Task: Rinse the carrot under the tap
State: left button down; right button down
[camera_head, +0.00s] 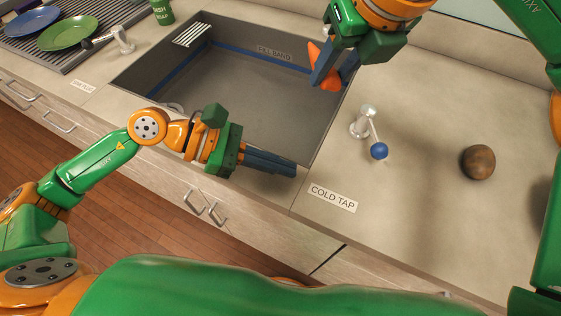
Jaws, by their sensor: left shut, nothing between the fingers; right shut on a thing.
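The orange carrot (314,52) is between the fingers of my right gripper (334,70), which is shut on it above the right end of the grey sink (285,108). The fingers hide part of the carrot. My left gripper (283,168) is shut and empty over the sink's front edge. The cold tap control (362,122) stands on the counter right of the sink. Its lever ends in a blue knob (379,151) and points toward the front. My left fingertips are apart from it. I cannot make out running water.
A COLD TAP label (333,197) lies on the counter. A brown ball (478,162) sits farther right. Another lever control (122,40) with a dark knob stands left of the sink, near plates (69,33) on a ridged drainer and a green cup (162,12).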

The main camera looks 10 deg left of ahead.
jog(key=s+d+r, duration=0.1)
jog(key=s+r, duration=0.3)
jog(key=shift+s+d, duration=0.35)
jog(key=shift+s, duration=0.05)
dwell(1.1)
